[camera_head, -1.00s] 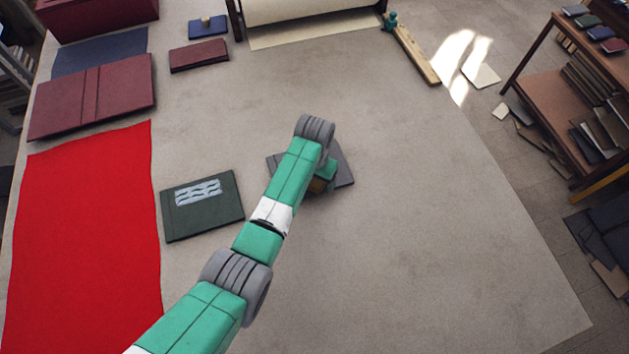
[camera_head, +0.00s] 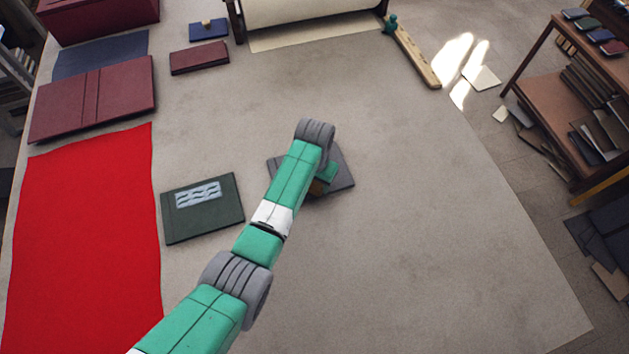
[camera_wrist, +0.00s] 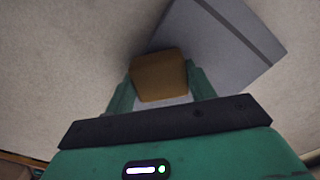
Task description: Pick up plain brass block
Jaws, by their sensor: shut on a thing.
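The plain brass block (camera_wrist: 158,76) is a brown-gold block between the two green fingers of my gripper (camera_wrist: 160,88) in the wrist view. The fingers are shut on its sides. In the head view only a small part of the block (camera_head: 317,187) shows beside my arm. The gripper and block are over a grey flat cover (camera_wrist: 225,45), which also shows in the head view (camera_head: 342,170). My arm hides part of that cover and most of the gripper there. I cannot tell whether the block touches the cover.
A dark green cover with a pale wavy panel (camera_head: 225,220) lies left of my arm. Red cloth (camera_head: 85,240) and a maroon cover (camera_head: 135,85) lie farther left. A small blue cover (camera_head: 198,34) bears a yellowish piece.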

